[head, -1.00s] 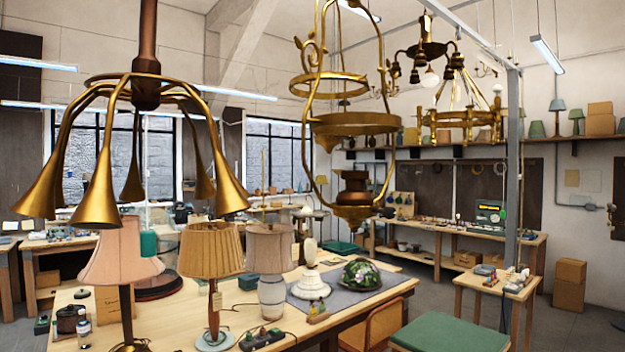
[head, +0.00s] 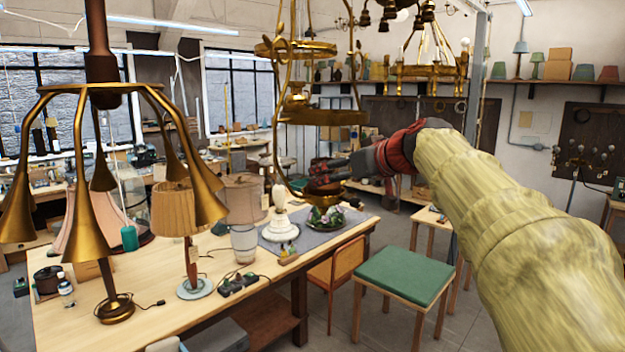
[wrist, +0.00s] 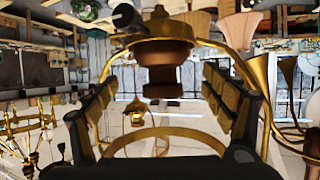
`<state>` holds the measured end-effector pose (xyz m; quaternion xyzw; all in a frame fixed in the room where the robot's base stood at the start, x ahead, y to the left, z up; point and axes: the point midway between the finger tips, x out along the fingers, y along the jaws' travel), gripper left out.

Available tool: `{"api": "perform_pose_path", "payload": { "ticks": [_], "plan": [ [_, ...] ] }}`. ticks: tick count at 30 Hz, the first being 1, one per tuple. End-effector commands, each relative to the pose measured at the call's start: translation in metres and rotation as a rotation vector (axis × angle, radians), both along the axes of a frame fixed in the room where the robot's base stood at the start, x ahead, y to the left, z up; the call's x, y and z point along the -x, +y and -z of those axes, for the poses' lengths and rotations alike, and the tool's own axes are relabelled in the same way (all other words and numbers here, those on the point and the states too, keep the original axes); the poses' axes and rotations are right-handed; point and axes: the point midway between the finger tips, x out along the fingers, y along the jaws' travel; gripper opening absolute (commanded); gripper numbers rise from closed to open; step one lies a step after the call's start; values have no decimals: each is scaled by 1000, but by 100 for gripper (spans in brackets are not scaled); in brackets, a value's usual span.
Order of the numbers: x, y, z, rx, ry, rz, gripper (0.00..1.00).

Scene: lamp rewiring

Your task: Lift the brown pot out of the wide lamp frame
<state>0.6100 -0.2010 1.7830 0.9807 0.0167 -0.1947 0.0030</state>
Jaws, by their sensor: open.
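The wide lamp frame (head: 337,117) hangs by brass bars over the workbench in the head view. The wrist view, which appears upside down, shows its brass ring (wrist: 130,137), side bars and bottom cup. The brown pot (wrist: 163,54) sits at the brass cup, with its wide part against the cup and a narrower stepped part beyond. In the wrist view my gripper (wrist: 160,82) is open, one finger on each side of the pot, with visible gaps.
A multi-arm brass lamp (head: 90,90) hangs at the left. The workbench (head: 150,300) carries shaded lamps, a white lamp base (head: 280,228) and a leaded glass shade (head: 325,218). A green-topped stool (head: 405,275) stands in front. Another brass chandelier (head: 430,72) hangs behind.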

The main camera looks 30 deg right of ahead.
Motion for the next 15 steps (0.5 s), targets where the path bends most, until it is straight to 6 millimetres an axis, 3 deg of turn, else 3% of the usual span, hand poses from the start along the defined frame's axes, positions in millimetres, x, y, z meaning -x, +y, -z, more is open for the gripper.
{"api": "perform_pose_path", "payload": {
  "ticks": [15],
  "plan": [
    [-56, 6, 17, -1, 2, -1, 82]
  ]
}}
